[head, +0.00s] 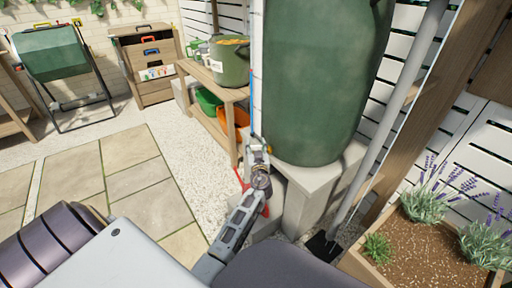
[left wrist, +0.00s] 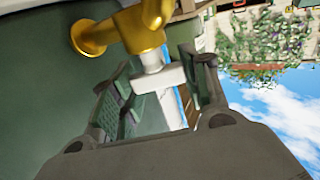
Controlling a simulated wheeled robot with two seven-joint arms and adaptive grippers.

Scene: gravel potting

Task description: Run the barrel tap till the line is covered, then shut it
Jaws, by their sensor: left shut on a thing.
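The green barrel (head: 322,80) stands on a pale stand (head: 312,190). My left gripper (head: 257,148) is at the barrel's lower left side. In the left wrist view, the brass tap (left wrist: 135,30) comes out of the barrel wall. Its white handle (left wrist: 160,80) sits between the fingers of my left gripper (left wrist: 165,90), which is shut on it. A thin upright strip (head: 251,100) beside the barrel shows blue, with a small red mark near its top. A red object (head: 238,178) shows partly behind my left gripper; its form and any water line are hidden. My right gripper is not in view.
A wooden shelf (head: 228,95) left of the barrel holds a green pot (head: 230,62), with green and orange containers below. A downpipe (head: 395,105) and lavender planter (head: 425,255) stand at the right. Paving (head: 130,150) at the left is clear.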

